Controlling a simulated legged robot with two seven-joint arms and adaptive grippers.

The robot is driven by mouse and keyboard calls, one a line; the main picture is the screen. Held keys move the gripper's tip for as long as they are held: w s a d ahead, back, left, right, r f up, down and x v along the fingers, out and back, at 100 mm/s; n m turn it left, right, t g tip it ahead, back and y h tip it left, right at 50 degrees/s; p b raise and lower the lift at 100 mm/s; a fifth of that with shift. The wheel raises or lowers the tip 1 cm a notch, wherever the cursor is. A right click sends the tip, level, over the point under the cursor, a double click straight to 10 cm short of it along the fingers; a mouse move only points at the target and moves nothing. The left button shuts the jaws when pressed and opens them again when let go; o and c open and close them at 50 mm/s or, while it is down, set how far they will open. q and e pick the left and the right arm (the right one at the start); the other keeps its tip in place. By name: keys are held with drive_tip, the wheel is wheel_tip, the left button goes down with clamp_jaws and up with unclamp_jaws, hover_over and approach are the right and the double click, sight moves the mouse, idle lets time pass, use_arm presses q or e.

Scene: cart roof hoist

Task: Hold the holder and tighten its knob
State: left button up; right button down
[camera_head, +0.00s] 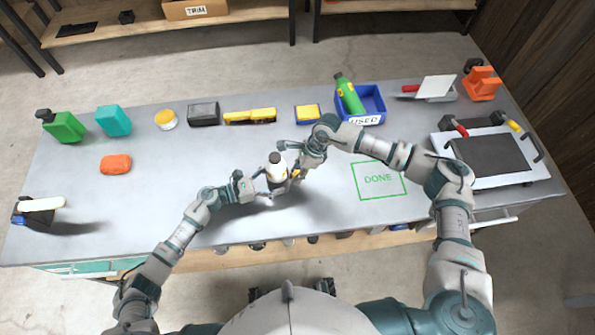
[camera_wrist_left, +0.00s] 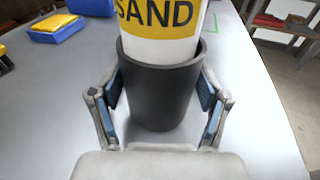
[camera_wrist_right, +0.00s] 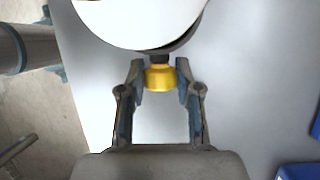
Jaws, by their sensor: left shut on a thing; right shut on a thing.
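The holder (camera_wrist_left: 158,92) is a dark grey cup standing upright on the bench. A white bottle with a yellow SAND label (camera_wrist_left: 160,18) stands in it; the bottle also shows in the head view (camera_head: 276,168). My left gripper (camera_wrist_left: 160,95) has its fingers on both sides of the holder and is shut on it; it shows in the head view (camera_head: 250,190). The yellow knob (camera_wrist_right: 160,78) sticks out from the holder's side. My right gripper (camera_wrist_right: 160,80) is shut on the knob, one finger on each side. The white bottle top hides much of the holder in the right wrist view.
A green DONE outline (camera_head: 379,180) is marked on the bench to the right and is empty. A blue USED bin (camera_head: 374,104) with a green bottle (camera_head: 349,94) stands behind. A grey-topped tray (camera_head: 490,155) is at the far right. Several blocks line the back.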

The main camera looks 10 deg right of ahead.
drive_tip(key=shift+w, duration=0.1)
drive_tip(key=g, duration=0.2)
drive_tip(key=shift+w+f+m+g, duration=0.1)
drive_tip(key=shift+w+m+g, duration=0.1)
drive_tip(key=shift+m+g, duration=0.15)
drive_tip(key=shift+w+d+f+m+g+y, duration=0.1)
drive_tip(key=shift+m+g+y, duration=0.1)
drive_tip(key=shift+g, duration=0.5)
drive_tip(key=shift+w+a+f+m+g+y, duration=0.1)
drive_tip(key=shift+m+g, duration=0.05)
drive_tip(key=shift+g, duration=0.5)
drive_tip(key=shift+w+d+m+g+y, duration=0.1)
drive_tip(key=shift+m+g, duration=0.1)
drive_tip(key=shift+g, duration=0.5)
drive_tip(key=c, duration=0.8)
unclamp_jaws()
drive_tip(key=shift+o, duration=0.2)
wheel_tip(320, 180, up, 10)
